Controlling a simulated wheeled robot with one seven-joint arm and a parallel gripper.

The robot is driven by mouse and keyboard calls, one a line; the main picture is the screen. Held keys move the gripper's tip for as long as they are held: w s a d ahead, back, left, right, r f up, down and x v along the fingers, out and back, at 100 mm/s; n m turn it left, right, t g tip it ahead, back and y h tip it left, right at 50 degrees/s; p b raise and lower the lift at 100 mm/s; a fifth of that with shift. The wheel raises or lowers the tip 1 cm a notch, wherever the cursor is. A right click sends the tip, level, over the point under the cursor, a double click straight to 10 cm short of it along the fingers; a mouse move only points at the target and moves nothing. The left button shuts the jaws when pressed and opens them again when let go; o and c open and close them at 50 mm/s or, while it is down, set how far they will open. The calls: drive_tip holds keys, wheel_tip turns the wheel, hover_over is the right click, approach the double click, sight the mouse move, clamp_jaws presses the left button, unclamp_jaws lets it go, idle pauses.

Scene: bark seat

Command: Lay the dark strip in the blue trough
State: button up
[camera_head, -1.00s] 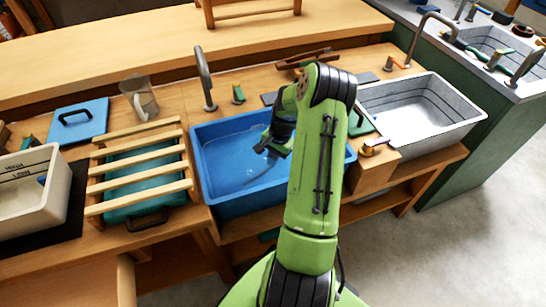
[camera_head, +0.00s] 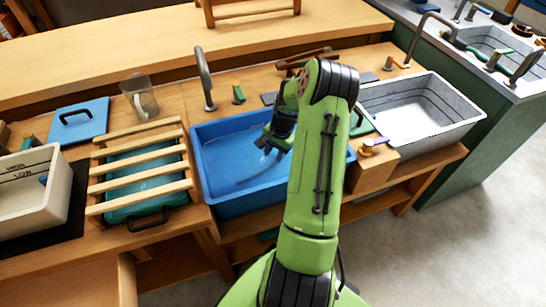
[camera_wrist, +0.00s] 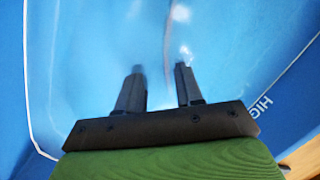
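The blue trough (camera_head: 215,190) is a basin of water in the middle of the bench. My gripper (camera_head: 270,150) is over or just inside it. My arm hides the right part of the trough.
A tap (camera_head: 205,78) stands behind the trough. A slatted wooden rack over a teal tray (camera_head: 140,208) is at left, with a white basin (camera_head: 55,205) beyond. A grey-white basin (camera_head: 465,125) is at right. A brown wooden piece (camera_head: 300,60) lies behind my arm.

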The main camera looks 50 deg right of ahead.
wheel_tip(320, 180, up, 13)
drive_tip(key=s+d+p, duration=0.1)
drive_tip(key=p, duration=0.3)
drive_tip(key=shift+s+d, duration=0.25)
drive_tip(key=shift+s, duration=0.05)
